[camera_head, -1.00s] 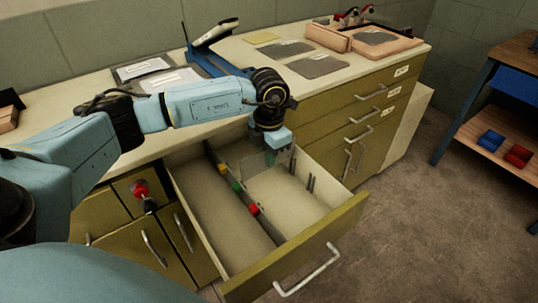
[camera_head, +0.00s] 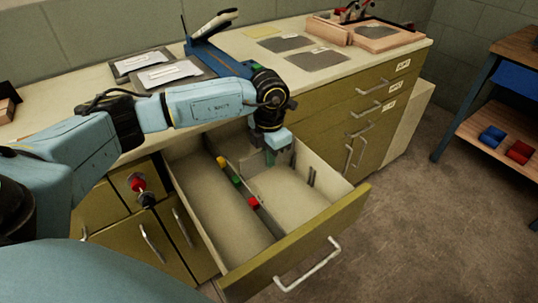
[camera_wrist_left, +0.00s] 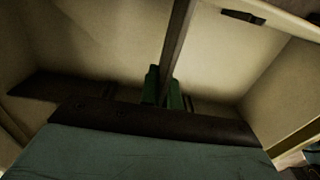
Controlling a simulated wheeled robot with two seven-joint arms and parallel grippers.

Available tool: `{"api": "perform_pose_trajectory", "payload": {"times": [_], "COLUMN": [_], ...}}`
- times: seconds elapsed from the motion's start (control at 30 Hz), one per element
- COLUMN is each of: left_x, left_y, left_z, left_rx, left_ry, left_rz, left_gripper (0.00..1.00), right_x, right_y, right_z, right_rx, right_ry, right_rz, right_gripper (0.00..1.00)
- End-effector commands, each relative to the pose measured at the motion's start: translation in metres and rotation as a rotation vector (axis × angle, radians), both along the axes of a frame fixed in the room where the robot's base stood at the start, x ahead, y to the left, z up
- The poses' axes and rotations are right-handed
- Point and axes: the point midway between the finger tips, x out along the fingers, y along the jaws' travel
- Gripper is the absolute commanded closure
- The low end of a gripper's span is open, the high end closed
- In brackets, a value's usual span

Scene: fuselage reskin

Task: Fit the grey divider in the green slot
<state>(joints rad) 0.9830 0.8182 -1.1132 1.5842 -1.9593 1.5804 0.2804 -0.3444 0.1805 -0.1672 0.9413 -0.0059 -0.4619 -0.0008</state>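The drawer (camera_head: 335,222) is pulled open. A long rail inside it carries yellow, green and red markers; the green slot marker (camera_head: 236,181) is the middle one. My left gripper (camera_head: 270,157) is inside the drawer, to the right of the rail. In the left wrist view its green fingertips (camera_wrist_left: 164,92) are shut on both sides of the grey divider (camera_wrist_left: 178,40), a thin plate seen edge-on. My right gripper is not in view.
Slotted posts (camera_head: 311,177) stand along the drawer's right side. The drawer walls are close around my gripper. Grey panels (camera_head: 317,59) and a blue tool stand (camera_head: 214,60) lie on the worktop. A shelf with blue and red bins (camera_head: 519,152) stands at the right.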

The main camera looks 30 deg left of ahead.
Motion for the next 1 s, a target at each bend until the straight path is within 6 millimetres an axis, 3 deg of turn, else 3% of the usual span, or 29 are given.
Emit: {"api": "perform_pose_trajectory", "payload": {"times": [1.0], "left_x": [0.0], "left_y": [0.0], "left_z": [-0.027], "left_rx": [0.0], "left_ry": [0.0], "left_rz": [0.0], "left_gripper": [1.0], "right_x": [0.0], "right_y": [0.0], "right_z": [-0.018], "right_rx": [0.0], "right_ry": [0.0], "right_rz": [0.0], "right_gripper": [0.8]}}
